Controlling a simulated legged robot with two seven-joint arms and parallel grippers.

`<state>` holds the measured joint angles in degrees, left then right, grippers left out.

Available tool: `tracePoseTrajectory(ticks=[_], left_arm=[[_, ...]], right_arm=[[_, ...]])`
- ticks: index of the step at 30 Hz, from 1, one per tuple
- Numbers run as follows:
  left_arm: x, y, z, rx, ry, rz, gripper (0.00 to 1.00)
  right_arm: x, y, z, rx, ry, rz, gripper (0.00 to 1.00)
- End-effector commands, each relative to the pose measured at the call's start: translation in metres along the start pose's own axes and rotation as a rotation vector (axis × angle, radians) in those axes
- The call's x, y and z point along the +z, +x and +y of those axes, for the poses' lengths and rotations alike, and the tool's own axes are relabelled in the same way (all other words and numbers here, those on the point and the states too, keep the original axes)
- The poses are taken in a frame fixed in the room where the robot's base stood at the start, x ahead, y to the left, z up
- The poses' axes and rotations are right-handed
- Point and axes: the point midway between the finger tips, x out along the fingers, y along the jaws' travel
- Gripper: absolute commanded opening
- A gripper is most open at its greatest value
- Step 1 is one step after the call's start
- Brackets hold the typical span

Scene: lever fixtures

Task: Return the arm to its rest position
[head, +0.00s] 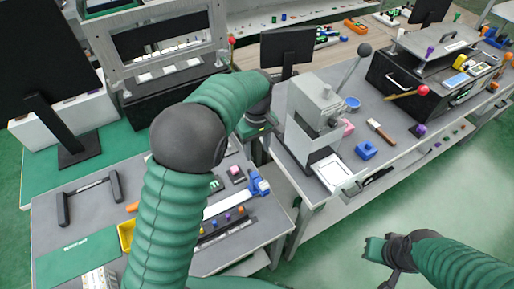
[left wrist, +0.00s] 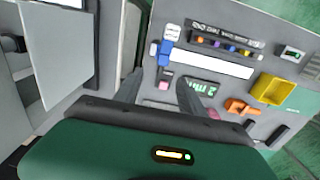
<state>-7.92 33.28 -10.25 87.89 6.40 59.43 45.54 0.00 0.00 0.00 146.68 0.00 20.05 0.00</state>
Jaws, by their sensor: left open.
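My left arm rises from the bottom centre of the head view and bends over the near-left bench (head: 60,225). My left gripper (head: 257,135) hangs near the bench's right side, partly covered by my own arm. In the left wrist view its two dark fingers (left wrist: 160,92) are spread apart with nothing between them, above the bench top. My right gripper (head: 378,250) is at the lower right of the head view, over the floor and apart from the benches. Its jaw opening cannot be made out.
A grey press (head: 313,120) with a black-knobbed lever (head: 354,66) stands right of my left gripper. A black box with a red-knobbed lever (head: 408,92) is farther right. A blue clamp (head: 258,184) and yellow bin (head: 127,236) sit on the near bench. Floor at lower right is clear.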

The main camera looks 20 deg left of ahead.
Motion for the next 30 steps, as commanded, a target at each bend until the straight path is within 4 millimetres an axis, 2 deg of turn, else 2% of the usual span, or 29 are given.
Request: tracePoseTrajectory(ticks=[8, 11, 14, 21, 24, 27, 30], left_arm=[[0.001, 0.0, -0.001, 0.001, 0.004, 0.001, 0.47], [0.006, 0.001, -0.01, 0.014, 0.053, 0.007, 0.47], [0.021, 0.004, -0.033, 0.041, 0.175, 0.029, 0.47], [0.084, 0.021, -0.108, 0.099, 0.613, 0.143, 0.47], [0.105, 0.028, -0.131, 0.104, 0.752, 0.187, 0.47], [0.117, 0.033, -0.144, 0.104, 0.836, 0.213, 0.47], [0.121, 0.035, -0.149, 0.103, 0.863, 0.22, 0.47]], right_arm=[[0.0, 0.0, 0.0, 0.0, 0.0, 0.0, 0.0], [0.0, 0.0, 0.0, 0.0, 0.0, 0.0, 0.0], [0.0, 0.0, 0.0, 0.0, 0.0, 0.0, 0.0], [0.0, 0.0, 0.0, 0.0, 0.0, 0.0, 0.0], [0.0, 0.0, 0.0, 0.0, 0.0, 0.0, 0.0], [0.0, 0.0, 0.0, 0.0, 0.0, 0.0, 0.0], [0.0, 0.0, 0.0, 0.0, 0.0, 0.0, 0.0]])
